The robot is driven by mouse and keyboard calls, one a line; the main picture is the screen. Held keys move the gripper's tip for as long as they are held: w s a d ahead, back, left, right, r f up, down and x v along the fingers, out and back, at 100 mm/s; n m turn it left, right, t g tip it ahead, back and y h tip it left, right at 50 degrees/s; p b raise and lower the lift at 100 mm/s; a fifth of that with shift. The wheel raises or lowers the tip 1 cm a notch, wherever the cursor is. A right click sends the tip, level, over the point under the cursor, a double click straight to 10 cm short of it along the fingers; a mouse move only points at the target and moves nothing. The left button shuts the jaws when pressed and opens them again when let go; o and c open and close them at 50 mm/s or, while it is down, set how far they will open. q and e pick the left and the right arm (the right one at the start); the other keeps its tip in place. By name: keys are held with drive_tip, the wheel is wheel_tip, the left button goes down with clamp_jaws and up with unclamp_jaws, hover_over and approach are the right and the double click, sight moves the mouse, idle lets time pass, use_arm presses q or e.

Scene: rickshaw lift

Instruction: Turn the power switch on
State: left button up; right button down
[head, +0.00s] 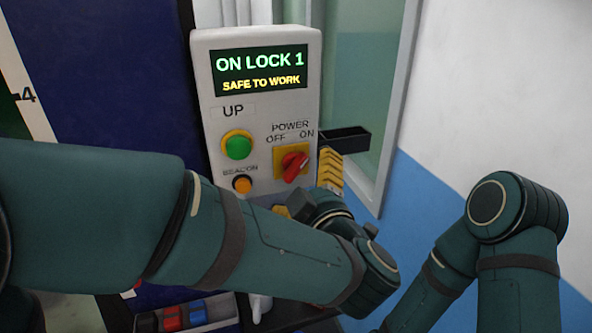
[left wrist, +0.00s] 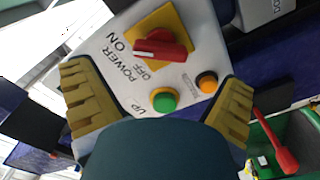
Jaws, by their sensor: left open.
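The red power switch (head: 293,165) sits on a yellow plate on the grey control panel (head: 255,110), below the words POWER, OFF and ON. Its handle slants from lower left to upper right in the head view; I cannot tell surely which label it points to. It also shows in the left wrist view (left wrist: 160,46). My left gripper (head: 308,190) is open just below and in front of the switch, partly hidden by my arm. In the left wrist view its yellow fingers (left wrist: 155,75) stand apart with nothing between their tips. My right gripper is out of view.
A green UP button (head: 238,147) and an orange beacon button (head: 242,184) are left of the switch. The lit display (head: 258,71) reads ON LOCK 1, SAFE TO WORK. A dark bracket (head: 345,139) juts out right of the panel. My right arm is at the right.

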use_arm(q)
drive_tip(key=v, duration=0.7)
drive_tip(key=shift+s, duration=0.25)
